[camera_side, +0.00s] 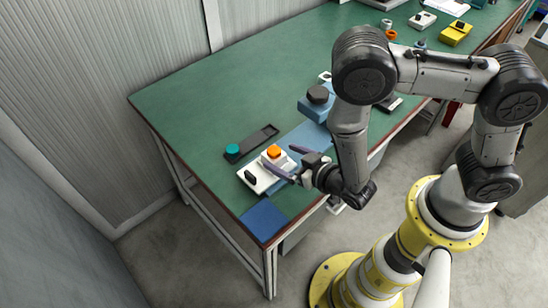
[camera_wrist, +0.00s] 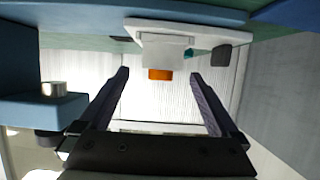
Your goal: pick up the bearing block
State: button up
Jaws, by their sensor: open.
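No label shows which piece is the bearing block. A white block with an orange round top (camera_side: 274,152) stands on a white base plate (camera_side: 254,185) with a small black knob at its left end. My gripper (camera_side: 290,161) is open beside this block, its two purple fingers pointing towards it. In the wrist view the orange top (camera_wrist: 160,74) hangs upside down between the lines of the open fingers (camera_wrist: 160,80), beyond their tips. The white base plate (camera_wrist: 157,27) lies above it in that picture. Nothing is visibly held.
A dark tray (camera_side: 252,143) with a teal round piece (camera_side: 232,149) lies behind the block. A blue block with a black cylinder (camera_side: 318,94) stands further right along the blue strip. A blue mat (camera_side: 264,219) covers the near corner. The green table (camera_side: 200,95) is clear at back left.

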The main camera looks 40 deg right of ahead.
aim_at(267, 150)
jog(key=shift+f+x, duration=0.15)
jog(key=shift+x, duration=1.75)
jog(key=shift+f+x, duration=0.1)
jog(key=shift+x, duration=1.85)
jog(key=shift+s+a, duration=0.1)
jog(key=shift+s, duration=0.05)
jog(key=c, duration=1.5)
grip_shut()
jog(key=shift+r, duration=0.25)
